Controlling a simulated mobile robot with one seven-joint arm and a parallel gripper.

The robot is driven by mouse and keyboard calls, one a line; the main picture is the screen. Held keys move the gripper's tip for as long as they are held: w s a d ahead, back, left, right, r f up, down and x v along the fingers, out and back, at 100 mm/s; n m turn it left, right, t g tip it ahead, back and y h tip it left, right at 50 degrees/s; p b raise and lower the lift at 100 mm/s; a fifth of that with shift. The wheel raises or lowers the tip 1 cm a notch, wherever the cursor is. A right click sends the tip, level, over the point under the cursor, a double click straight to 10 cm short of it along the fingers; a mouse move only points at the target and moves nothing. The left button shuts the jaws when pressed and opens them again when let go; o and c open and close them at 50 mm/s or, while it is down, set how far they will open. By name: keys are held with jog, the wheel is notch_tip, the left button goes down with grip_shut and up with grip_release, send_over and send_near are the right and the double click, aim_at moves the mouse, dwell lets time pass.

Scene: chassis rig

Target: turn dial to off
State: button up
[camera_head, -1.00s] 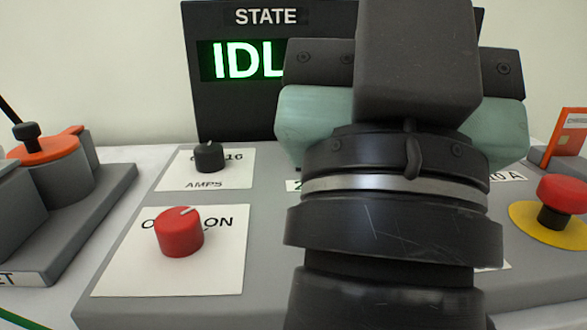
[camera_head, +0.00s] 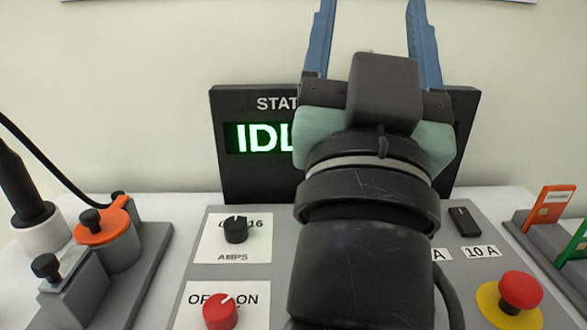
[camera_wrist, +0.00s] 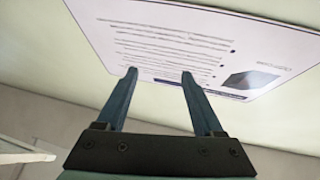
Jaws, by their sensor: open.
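A red dial (camera_head: 220,312) sits on a white plate lettered OFF and ON, at the bottom left of the grey panel in the head view. Its white mark points up and to the right, toward ON. A black dial (camera_head: 236,230) on a plate lettered AMPS is above it. My gripper (camera_head: 372,8) is raised above the state display, its blue fingers pointing up and away from the dials. In the wrist view my gripper (camera_wrist: 159,73) is open and empty, facing the wall and a printed sheet (camera_wrist: 190,45).
The state display (camera_head: 260,137) shows green letters, partly hidden by my arm. A red mushroom button (camera_head: 520,290) on a yellow disc is at the right. An orange-topped fixture (camera_head: 102,226) with a cable stands at the left. Orange and green cards (camera_head: 552,204) are at the far right.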

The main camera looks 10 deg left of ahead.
jog(key=w+a+m+g+y+p, duration=0.15)
jog(key=w+a+g+p, duration=0.25)
jog(key=w+g+p, duration=0.45)
jog(key=m+g+h+p, duration=0.3)
jog(key=g+p, duration=1.3)
jog(key=p, duration=2.1)
send_near(219, 306)
jog(key=shift+m+y, duration=0.35)
jog(key=shift+m, duration=0.1)
jog(key=f, duration=0.8)
jog(key=shift+d+f, duration=0.3)
grip_shut()
